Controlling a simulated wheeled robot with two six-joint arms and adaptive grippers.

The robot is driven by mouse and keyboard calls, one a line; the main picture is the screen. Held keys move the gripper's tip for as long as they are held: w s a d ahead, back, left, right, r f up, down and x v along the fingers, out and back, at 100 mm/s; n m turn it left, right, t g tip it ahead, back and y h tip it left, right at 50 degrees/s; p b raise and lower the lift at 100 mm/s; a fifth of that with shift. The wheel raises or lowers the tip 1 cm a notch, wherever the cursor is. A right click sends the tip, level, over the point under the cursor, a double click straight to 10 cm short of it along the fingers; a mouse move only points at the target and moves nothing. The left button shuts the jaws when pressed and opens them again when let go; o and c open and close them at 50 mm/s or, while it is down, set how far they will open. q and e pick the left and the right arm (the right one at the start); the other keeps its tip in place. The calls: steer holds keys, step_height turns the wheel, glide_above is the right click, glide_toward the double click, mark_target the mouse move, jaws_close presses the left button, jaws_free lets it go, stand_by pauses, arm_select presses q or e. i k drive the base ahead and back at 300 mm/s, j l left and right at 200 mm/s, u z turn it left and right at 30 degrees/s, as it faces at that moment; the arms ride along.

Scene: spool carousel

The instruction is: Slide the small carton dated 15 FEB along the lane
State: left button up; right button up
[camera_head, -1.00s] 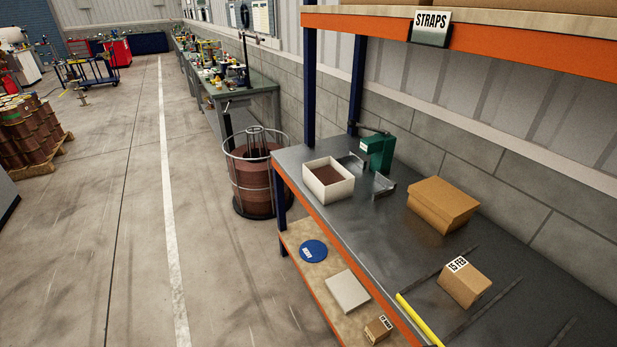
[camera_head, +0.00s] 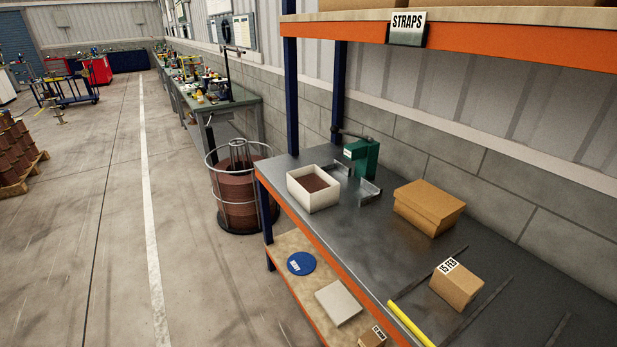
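A yellow strip (camera_head: 410,325) lies along the bench's front edge at the lane's near end. Neither of my grippers is in view.
A larger brown carton (camera_head: 428,207) stands behind the lane. A white open box (camera_head: 313,190) and a green device (camera_head: 362,158) stand farther left. The lower shelf (camera_head: 290,268) holds a blue disc, a pale slab and another small labelled carton. A STRAPS shelf (camera_head: 500,42) overhangs the bench.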

mark_target(458, 287)
steer(key=z, duration=1.35)
steer(key=j+z, duration=0.15)
steer(key=z, duration=0.15)
steer(key=k, duration=0.05)
